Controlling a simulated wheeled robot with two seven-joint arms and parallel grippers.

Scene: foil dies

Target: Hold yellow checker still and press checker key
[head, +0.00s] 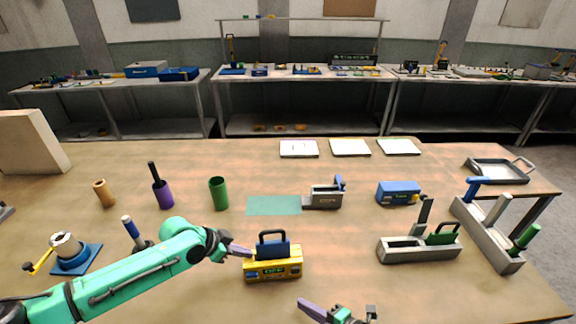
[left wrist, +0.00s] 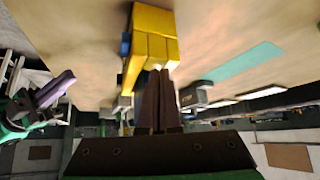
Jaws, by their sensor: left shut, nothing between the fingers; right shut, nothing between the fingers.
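The yellow checker (head: 272,269) stands upright on the table near the front middle, with a blue block (head: 273,249) and a dark handle on top and a dark panel on its front. Which part is the key is not clear. My left gripper (head: 240,251) is shut and empty, its tips at the checker's upper left side. In the left wrist view the shut fingers (left wrist: 160,85) point at the yellow checker (left wrist: 155,35); I cannot tell whether they touch it. My right gripper (head: 315,310) is shut and empty, low in front and right of the checker; it also shows in the left wrist view (left wrist: 58,92).
A grey holder with a green piece (head: 420,248) stands to the right, and a rack of handled tools (head: 490,235) beyond it. A grey device (head: 323,196) and a blue box (head: 398,192) stand behind. A green mat (head: 273,205) lies flat. Cups stand at left.

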